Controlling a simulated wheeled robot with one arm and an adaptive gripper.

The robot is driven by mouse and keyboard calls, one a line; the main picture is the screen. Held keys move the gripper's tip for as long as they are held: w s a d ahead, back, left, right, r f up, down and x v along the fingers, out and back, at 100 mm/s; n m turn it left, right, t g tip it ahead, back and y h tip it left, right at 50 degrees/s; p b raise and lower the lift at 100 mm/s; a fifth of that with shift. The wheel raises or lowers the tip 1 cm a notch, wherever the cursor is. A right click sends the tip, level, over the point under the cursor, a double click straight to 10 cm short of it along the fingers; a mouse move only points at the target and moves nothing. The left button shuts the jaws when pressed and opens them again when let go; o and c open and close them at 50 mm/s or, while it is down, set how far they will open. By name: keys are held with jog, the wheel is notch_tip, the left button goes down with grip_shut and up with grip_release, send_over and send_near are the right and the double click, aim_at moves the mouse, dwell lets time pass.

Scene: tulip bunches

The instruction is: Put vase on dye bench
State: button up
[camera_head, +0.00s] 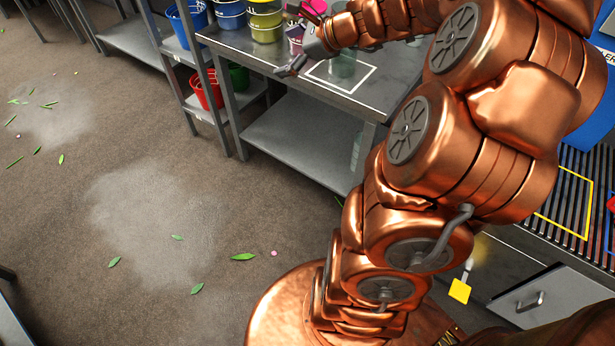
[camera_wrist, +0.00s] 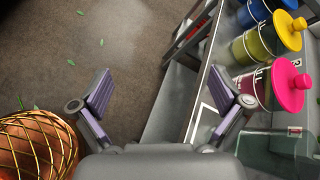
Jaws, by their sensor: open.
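A see-through greenish glass vase (camera_head: 343,64) stands upright on the metal bench (camera_head: 385,92), at the white square outline (camera_head: 318,80) on its top. The vase is partly hidden by my arm. A clear glass body, which looks like the vase (camera_wrist: 265,148), shows at the lower right in the wrist view. My gripper (camera_head: 297,40) is open and empty over the bench's left part, to the left of the vase. In the wrist view, the gap between my fingers (camera_wrist: 158,75) holds nothing, with floor and the bench edge below.
Lidded jars, blue (camera_head: 230,14), yellow (camera_head: 265,24) and pink (camera_wrist: 289,86), stand at the bench's back, close to my gripper. A shelf with a red bucket (camera_head: 207,92) is to the left. Leaves lie on the open floor (camera_head: 60,220). A slatted surface (camera_head: 575,205) is at the right.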

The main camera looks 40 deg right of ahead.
jog(key=s+a+f+n+g+y, duration=0.1)
jog(key=s+a+f+n+g, duration=0.25)
jog(key=s+a+n, duration=0.55)
jog(key=s+a+f+n+g, duration=0.2)
jog(key=s+a+n+g, duration=0.3)
jog(key=a, duration=0.8)
jog(key=s+d+f+n+g+h, duration=0.1)
jog(key=s+n+g+h, duration=0.1)
jog(key=s+n, duration=0.4)
jog(key=s+d+f+n+g+h, duration=0.1)
jog(key=s+n, duration=0.4)
jog(key=s, duration=0.7)
jog(key=f+g+h, duration=0.1)
jog(key=h, duration=0.1)
jog(key=shift+s+d+n+h, duration=0.2)
jog(key=shift+d+n+h, duration=0.1)
jog(key=shift+n, duration=0.1)
notch_tip(320, 180, up, 13)
jog(key=p, duration=1.2)
jog(key=shift+w+f, duration=0.2)
jog(key=shift+w, duration=0.1)
